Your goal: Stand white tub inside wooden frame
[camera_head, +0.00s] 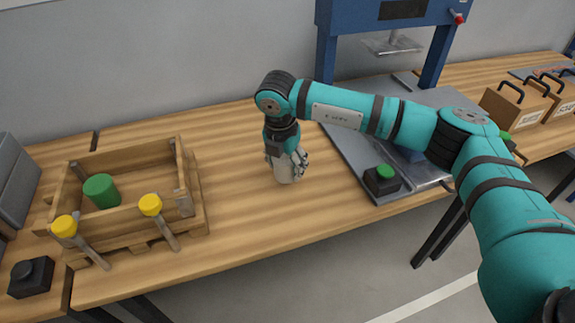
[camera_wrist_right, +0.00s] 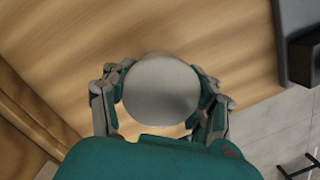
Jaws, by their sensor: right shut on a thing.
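The white tub (camera_head: 285,175) is on or just above the wooden table, right of the frame; I cannot tell whether it touches the table. My right gripper (camera_head: 286,160) is shut on it from above. In the right wrist view the round pale top of the white tub (camera_wrist_right: 161,90) lies between the two fingers of my right gripper (camera_wrist_right: 162,100). The wooden frame (camera_head: 125,165) stands on the table at the left, with a green cylinder (camera_head: 101,191) inside its left part. My left gripper is not in view.
Two yellow-topped clamps or mallets (camera_head: 151,205) lean at the frame's front. A black button box (camera_head: 383,179) with a green top stands at the blue press (camera_head: 328,50). A black box (camera_head: 31,278) sits front left. The table between frame and tub is clear.

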